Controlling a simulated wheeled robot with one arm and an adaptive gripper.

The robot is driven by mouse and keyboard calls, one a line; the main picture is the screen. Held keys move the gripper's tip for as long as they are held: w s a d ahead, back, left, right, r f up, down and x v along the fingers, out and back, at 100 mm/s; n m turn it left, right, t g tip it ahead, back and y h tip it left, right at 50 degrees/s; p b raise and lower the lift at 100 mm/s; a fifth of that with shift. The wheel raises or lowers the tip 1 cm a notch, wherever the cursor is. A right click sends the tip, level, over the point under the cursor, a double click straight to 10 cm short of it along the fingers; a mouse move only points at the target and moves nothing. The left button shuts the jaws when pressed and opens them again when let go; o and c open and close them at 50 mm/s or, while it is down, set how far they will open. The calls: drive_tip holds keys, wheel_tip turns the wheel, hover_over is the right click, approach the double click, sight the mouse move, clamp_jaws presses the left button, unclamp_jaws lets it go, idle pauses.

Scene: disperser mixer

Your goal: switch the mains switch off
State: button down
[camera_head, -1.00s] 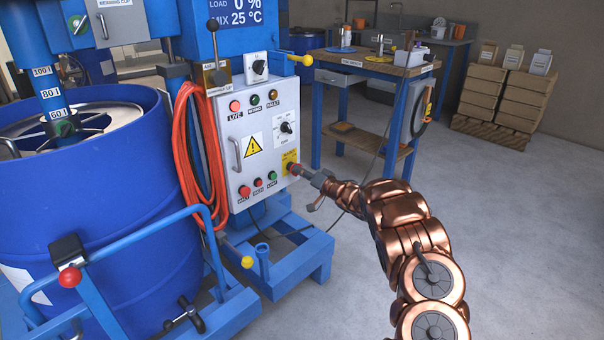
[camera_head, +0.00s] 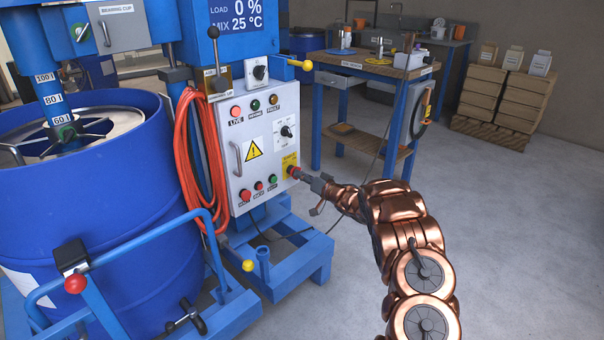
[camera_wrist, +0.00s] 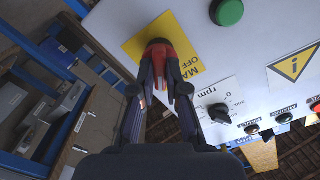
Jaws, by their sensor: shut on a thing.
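The mains switch (camera_head: 292,171) is a red knob on a yellow plate (camera_wrist: 133,46) at the lower right of the grey control box (camera_head: 252,150). The wrist view also shows my gripper (camera_wrist: 162,75), whose fingers hide part of the switch. I cannot read the switch's exact turn position. The plate's lettering shows only in part, with "OFF" legible.
Indicator lamps, a black rotary knob (camera_head: 287,131) and several push buttons share the box face. An orange hose (camera_head: 190,150) hangs at its left. A blue drum (camera_head: 90,220) stands further left. A workbench (camera_head: 365,72) stands behind; the floor at right is clear.

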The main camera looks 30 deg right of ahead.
drive_tip(key=shift+n+b, duration=2.8)
drive_tip(key=shift+n, duration=4.9)
drive_tip(key=c, duration=1.2)
unclamp_jaws()
drive_tip(key=shift+s, duration=0.1)
drive_tip(key=v, duration=1.1)
drive_tip(key=shift+s+d, duration=0.1)
drive_tip(key=shift+s, duration=0.3)
